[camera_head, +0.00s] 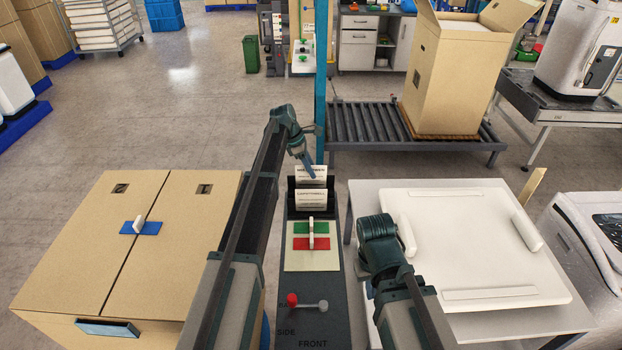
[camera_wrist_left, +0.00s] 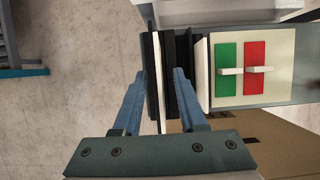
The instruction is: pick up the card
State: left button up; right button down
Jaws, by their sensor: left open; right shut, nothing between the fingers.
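Two white cards with dark print stand upright in a black holder, a rear card (camera_head: 320,174) and a front card (camera_head: 311,199). My left gripper (camera_head: 311,174) reaches down at the rear card and is open. In the left wrist view, the left gripper's blue fingers (camera_wrist_left: 159,75) lie on either side of the rear card's thin white edge (camera_wrist_left: 157,80). Whether they touch it I cannot tell. The front card (camera_wrist_left: 202,75) stands to the right of both fingers. My right arm is folded at the lower right, and its fingers are not visible.
A panel with a green plate (camera_head: 311,227) and a red plate (camera_head: 300,243), each with a white lever, lies in front of the holder. A blue post (camera_head: 321,90) stands behind it.

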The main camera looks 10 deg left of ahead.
pick_arm(q)
jog(key=shift+f, duration=0.15)
grip_shut()
dwell(0.4)
